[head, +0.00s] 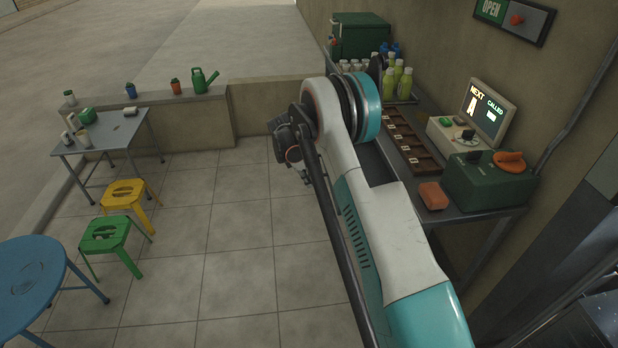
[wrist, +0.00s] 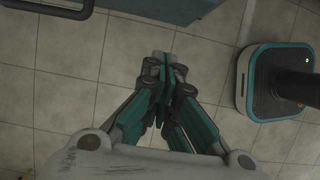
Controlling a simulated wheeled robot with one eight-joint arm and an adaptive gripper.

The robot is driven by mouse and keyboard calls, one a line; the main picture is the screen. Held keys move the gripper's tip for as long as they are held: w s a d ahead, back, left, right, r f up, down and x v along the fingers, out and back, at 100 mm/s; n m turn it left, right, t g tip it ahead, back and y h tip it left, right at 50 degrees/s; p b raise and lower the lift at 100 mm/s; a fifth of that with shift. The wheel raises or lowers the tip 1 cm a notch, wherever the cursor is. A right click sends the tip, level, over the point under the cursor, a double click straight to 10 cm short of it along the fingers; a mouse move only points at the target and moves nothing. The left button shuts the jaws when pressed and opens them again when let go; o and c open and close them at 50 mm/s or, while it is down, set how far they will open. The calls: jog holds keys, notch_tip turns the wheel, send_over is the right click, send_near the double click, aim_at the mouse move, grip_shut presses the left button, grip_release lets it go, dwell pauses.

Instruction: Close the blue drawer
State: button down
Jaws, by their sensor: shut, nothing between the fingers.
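No blue drawer can be clearly made out in either view. In the wrist view, a dark bar like a handle (wrist: 48,8) crosses the top left corner, beside a dark grey-green panel (wrist: 165,8) cut off by the top edge. I cannot tell whether these belong to the drawer. My gripper (wrist: 168,62) points down over the tiled floor, its fingertips together with nothing between them. It appears apart from the bar and panel. In the head view my arm hides part of the counter's front, and the fingers are not clearly visible.
A counter (head: 468,214) along the right wall holds a dark compartment tray (head: 412,150), bottles, a green box (head: 490,182) and a screen. At left stand a grey table (head: 100,133), yellow (head: 124,190) and green (head: 103,232) stools and a blue table (head: 30,265). The middle floor is clear.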

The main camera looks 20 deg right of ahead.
jog(key=s+d+f+b, duration=0.1)
jog(key=d+f+b, duration=0.2)
jog(key=d+f, duration=0.1)
jog(key=shift+s+d+f, duration=0.25)
jog(key=shift+s+d, duration=0.1)
jog(key=shift+d, duration=0.45)
jog(key=s+d, duration=0.2)
jog(key=d, duration=0.4)
jog(key=s+d, duration=0.1)
jog(key=d, duration=0.6)
jog(key=s+d, duration=0.2)
jog(key=d, duration=0.5)
jog(key=shift+s+p, duration=0.35)
jog(key=shift+a, duration=0.1)
